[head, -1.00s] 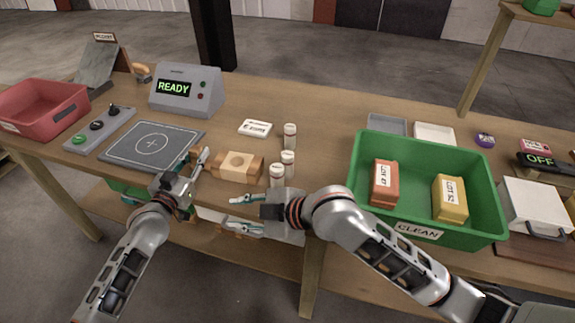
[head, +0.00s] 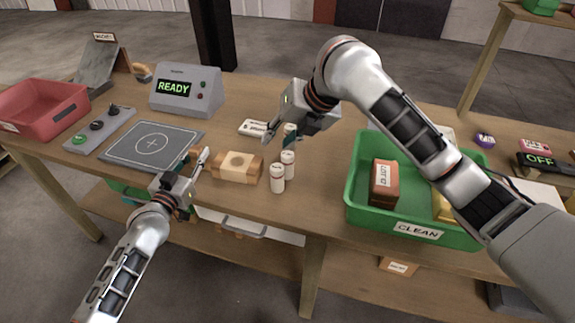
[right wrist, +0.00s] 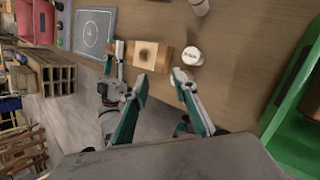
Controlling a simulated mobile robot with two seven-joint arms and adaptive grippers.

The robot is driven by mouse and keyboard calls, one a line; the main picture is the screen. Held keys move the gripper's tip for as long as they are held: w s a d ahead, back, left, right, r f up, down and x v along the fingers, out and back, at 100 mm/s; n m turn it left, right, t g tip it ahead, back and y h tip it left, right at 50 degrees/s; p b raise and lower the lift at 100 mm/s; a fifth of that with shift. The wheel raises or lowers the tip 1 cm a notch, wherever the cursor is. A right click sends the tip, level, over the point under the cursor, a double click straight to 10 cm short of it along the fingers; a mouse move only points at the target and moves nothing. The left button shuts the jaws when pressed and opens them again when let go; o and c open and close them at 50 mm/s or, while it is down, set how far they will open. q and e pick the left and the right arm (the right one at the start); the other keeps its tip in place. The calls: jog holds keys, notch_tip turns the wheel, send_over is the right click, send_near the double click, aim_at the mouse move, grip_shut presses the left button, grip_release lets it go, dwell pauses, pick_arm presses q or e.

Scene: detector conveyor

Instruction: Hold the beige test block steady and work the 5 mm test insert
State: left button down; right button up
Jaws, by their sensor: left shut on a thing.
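The beige test block (head: 238,167), with browner ends and a round dark spot on top, lies near the table's front edge. It also shows in the right wrist view (right wrist: 149,54). My left gripper (head: 198,160) is at its left end, shut on it; the contact is partly hidden. My right gripper (head: 271,132) is raised over the table, behind and right of the block. In the right wrist view its fingers (right wrist: 160,82) are apart with nothing between them. I cannot identify the 5 mm insert.
A dark mat (head: 152,146) and a READY display box (head: 187,92) are left and behind. A red bin (head: 45,105) is far left. A green CLEAN bin (head: 370,217) with orange and yellow blocks stands right, under my right arm. A white labelled card lies behind the cylinders.

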aim_at(288, 155)
jog(key=d+r+n+h, duration=0.1)
jog(key=d+n+h, duration=0.2)
jog(key=d+n, duration=0.25)
jog(key=shift+n+g, duration=0.3)
jog(key=shift+n, duration=0.05)
jog(key=x, duration=0.8)
jog(key=w+a+x, duration=0.1)
jog(key=x, duration=0.3)
jog(key=shift+s+a+r, duration=0.1)
jog(key=shift+r, duration=0.2)
jog(key=c, duration=0.8)
